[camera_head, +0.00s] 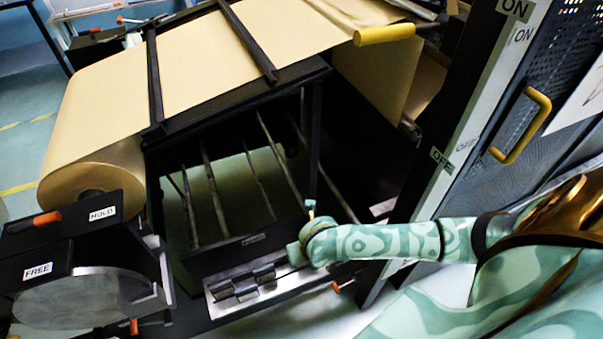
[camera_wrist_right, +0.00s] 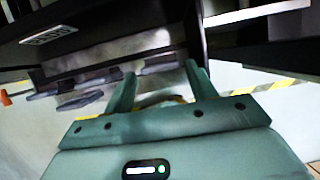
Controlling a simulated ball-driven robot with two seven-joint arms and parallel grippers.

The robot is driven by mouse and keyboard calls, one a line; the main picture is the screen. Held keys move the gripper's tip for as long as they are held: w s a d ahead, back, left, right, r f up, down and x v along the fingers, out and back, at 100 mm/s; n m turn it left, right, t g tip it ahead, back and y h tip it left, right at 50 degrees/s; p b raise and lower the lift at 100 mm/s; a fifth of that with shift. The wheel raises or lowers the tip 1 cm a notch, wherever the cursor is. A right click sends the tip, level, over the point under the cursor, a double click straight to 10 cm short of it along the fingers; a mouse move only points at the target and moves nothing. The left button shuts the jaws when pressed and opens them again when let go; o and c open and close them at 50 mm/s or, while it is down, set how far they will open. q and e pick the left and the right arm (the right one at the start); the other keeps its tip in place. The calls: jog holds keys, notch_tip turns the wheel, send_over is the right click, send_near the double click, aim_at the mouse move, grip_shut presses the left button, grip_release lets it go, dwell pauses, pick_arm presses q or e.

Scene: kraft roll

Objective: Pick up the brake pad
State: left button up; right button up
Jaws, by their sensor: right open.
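Several dark grey blocks that look like brake pads (camera_head: 245,294) lie on a pale metal ledge (camera_head: 214,308) at the front of the black frame. In the right wrist view dark flat pads (camera_wrist_right: 80,101) lie left of the fingers. My right gripper (camera_head: 297,252) is just right of the ledge in the head view, partly hidden by its own wrist. My left gripper is not in view.
A kraft paper roll (camera_head: 110,180) sits at the left of the black frame (camera_head: 233,262). Panels marked HOLD (camera_head: 103,214) and FREE (camera_head: 38,270) stand at lower left. A cabinet with a yellow handle (camera_head: 522,126) stands close on the right.

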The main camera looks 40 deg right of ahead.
jog(key=x, duration=0.2)
jog(key=shift+f+b, duration=0.3)
jog(key=shift+b, duration=0.05)
jog(key=shift+r, duration=0.2)
jog(key=c, duration=1)
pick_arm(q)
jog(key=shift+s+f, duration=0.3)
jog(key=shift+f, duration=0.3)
